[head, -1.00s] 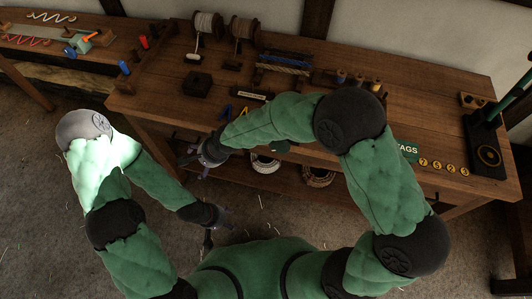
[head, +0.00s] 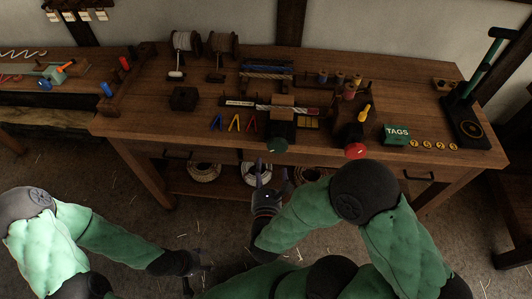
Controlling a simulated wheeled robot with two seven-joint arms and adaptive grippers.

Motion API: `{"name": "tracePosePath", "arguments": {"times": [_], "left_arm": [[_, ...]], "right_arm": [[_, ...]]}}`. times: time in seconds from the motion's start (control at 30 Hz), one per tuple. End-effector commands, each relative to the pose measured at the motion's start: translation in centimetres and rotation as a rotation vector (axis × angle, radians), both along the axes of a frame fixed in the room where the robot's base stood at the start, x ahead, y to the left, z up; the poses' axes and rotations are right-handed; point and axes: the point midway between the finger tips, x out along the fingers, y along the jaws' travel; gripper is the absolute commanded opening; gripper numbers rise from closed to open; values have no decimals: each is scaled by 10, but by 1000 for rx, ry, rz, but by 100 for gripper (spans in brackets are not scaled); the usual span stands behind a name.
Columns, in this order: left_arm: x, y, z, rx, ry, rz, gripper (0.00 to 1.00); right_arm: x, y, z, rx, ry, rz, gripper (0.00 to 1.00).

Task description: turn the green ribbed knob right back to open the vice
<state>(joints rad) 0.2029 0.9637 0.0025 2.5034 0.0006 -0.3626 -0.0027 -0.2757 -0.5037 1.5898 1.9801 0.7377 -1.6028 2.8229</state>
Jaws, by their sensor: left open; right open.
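The green ribbed knob (head: 277,145) is on the front of a dark vice (head: 282,130) at the bench's front edge. A wooden block (head: 287,101) is on top of the vice, and a pale rope lies across beside it. My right gripper (head: 270,174) is open and empty, below the green knob in the picture and apart from it. My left gripper (head: 205,262) is open, low in the picture, away from the bench and the knob.
A red knob (head: 356,151) is on a second dark device to the right, with a yellow handle (head: 365,112) above. A green TAGS box (head: 396,134) stands further right. Coloured clips (head: 234,123) lie left of the vice. Rope coils (head: 205,172) sit on the shelf below.

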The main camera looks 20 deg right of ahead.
Motion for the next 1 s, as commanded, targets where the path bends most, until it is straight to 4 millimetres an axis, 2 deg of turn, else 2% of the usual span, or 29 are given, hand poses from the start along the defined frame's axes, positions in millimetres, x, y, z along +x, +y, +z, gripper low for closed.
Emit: {"name": "tracePosePath", "arguments": {"times": [0.1,0.27,0.47,0.8,1.0], "left_arm": [[0,0,-3,0,0,0,60],[0,0,-4,0,0,-1,60],[0,0,-10,0,0,-1,60],[0,0,-24,0,0,0,60],[0,0,-28,0,0,0,60]], "right_arm": [[-17,-16,4,29,-76,-67,89],[-20,-24,6,42,-105,-92,89],[-3,-34,5,41,-105,-93,89],[46,-64,5,40,-103,-90,89],[65,-74,6,40,-104,-86,89]]}}
